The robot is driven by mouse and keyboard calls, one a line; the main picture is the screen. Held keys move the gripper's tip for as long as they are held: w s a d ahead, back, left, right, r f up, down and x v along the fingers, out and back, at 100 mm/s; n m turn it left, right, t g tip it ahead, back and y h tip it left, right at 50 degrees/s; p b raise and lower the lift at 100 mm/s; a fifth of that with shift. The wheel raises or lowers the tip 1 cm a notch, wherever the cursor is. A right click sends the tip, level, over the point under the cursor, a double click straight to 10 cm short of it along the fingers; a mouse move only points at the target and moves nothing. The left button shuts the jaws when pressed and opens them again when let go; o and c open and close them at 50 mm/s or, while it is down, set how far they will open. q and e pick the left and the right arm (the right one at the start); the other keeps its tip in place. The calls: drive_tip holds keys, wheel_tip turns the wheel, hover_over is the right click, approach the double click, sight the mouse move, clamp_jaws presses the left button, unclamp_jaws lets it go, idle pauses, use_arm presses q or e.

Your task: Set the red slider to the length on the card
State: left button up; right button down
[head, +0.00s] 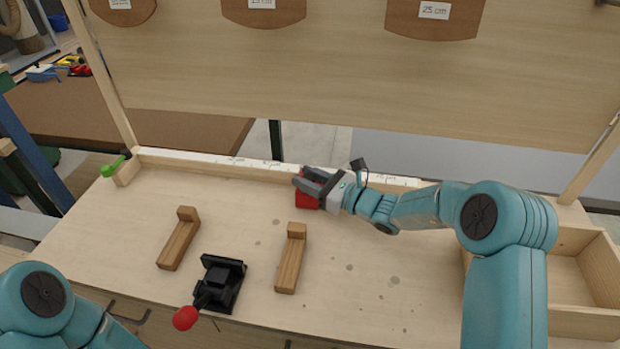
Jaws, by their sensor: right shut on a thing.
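The red slider (306,201) sits at the white scale rail (215,162) along the back of the bench, a little right of the rail's middle. My right gripper (302,183) is shut on the slider and hides part of it. The scale marks are too small to read. Cards hang on the upright board: the right card (434,11) reads 25 cm, the middle card (262,3) is cut off by the top edge, and the left card (120,4) is too small to read. My left arm shows at the lower left, but its gripper is out of view.
Two wooden blocks (180,238) (291,258) lie on the bench, with a black clamp with a red knob (222,282) between them at the front. A green lever (112,167) is at the rail's left end. An open wooden box (590,280) stands at the right.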

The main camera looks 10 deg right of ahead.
drive_tip(key=w+a+b, duration=0.1)
drive_tip(key=a, duration=0.1)
drive_tip(key=w+a+b, duration=0.1)
drive_tip(key=a, duration=0.1)
drive_tip(key=w+a+b, duration=0.1)
drive_tip(key=a, duration=0.2)
drive_tip(key=shift+r, duration=0.15)
drive_tip(key=shift+w+a+r, duration=0.15)
drive_tip(key=shift+a+r, duration=0.05)
drive_tip(key=shift+a, duration=0.15)
drive_tip(key=c, duration=0.8)
unclamp_jaws()
drive_tip(key=shift+d+f, duration=0.1)
drive_tip(key=shift+f, duration=0.05)
drive_tip(key=b+v, duration=0.1)
drive_tip(key=v, duration=1.5)
drive_tip(key=shift+s+r+b, duration=0.2)
drive_tip(key=shift+s+b, duration=0.05)
drive_tip(key=shift+b, duration=0.15)
